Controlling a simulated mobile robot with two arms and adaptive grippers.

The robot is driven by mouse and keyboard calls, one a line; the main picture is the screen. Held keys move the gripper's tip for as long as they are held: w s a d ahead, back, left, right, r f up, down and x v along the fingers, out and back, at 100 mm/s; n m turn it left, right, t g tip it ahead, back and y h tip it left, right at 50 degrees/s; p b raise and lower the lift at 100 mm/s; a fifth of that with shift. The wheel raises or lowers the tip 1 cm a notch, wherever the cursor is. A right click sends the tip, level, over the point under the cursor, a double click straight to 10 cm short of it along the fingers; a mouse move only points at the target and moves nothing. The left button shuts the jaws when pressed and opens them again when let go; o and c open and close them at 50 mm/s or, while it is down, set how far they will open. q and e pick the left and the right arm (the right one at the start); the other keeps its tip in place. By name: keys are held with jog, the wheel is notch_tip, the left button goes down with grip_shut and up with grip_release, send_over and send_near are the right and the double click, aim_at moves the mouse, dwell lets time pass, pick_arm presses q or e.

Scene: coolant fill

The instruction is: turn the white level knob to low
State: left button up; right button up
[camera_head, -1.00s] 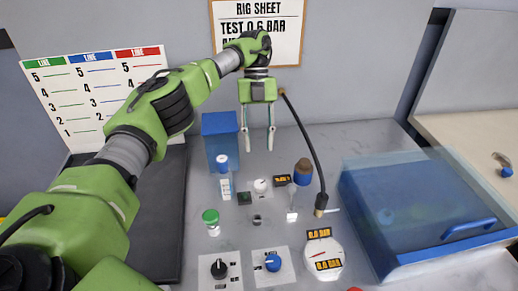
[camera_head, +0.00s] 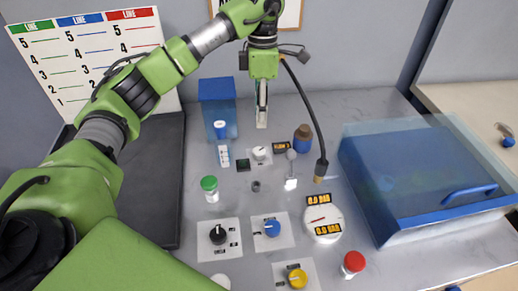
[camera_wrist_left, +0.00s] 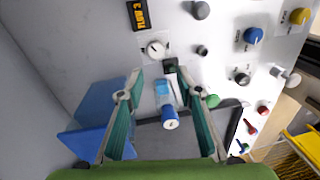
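A white knob (camera_head: 259,153) sits on a small pale plate at the middle back of the bench, beside a small dark display (camera_head: 282,147). In the left wrist view the white knob (camera_wrist_left: 156,49) shows a dark pointer mark, and the display (camera_wrist_left: 140,15) seems to read FLOW 3. My left gripper (camera_head: 262,120) hangs fingers down behind the knob in the head view and is seen side-on. In the left wrist view the left gripper (camera_wrist_left: 160,94) is open and empty, its fingers apart from the knob. My right gripper is not in view.
A white-and-blue vial (camera_head: 223,148) and a blue box (camera_head: 218,108) stand left of the knob. Black (camera_head: 218,234), blue (camera_head: 271,228) and yellow (camera_head: 297,278) knobs lie nearer the front.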

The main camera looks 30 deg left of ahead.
aim_at(259, 151)
pick_arm(q)
jog(key=f+m, duration=0.1)
jog(key=f, duration=0.3)
jog(key=f+m+t+p, duration=0.1)
jog(key=f, duration=0.3)
jog(key=s+f+m+p, duration=0.1)
jog(key=f+m, duration=0.1)
jog(key=f, duration=0.2)
jog(key=shift+f, duration=0.3)
jog(key=c, duration=0.8)
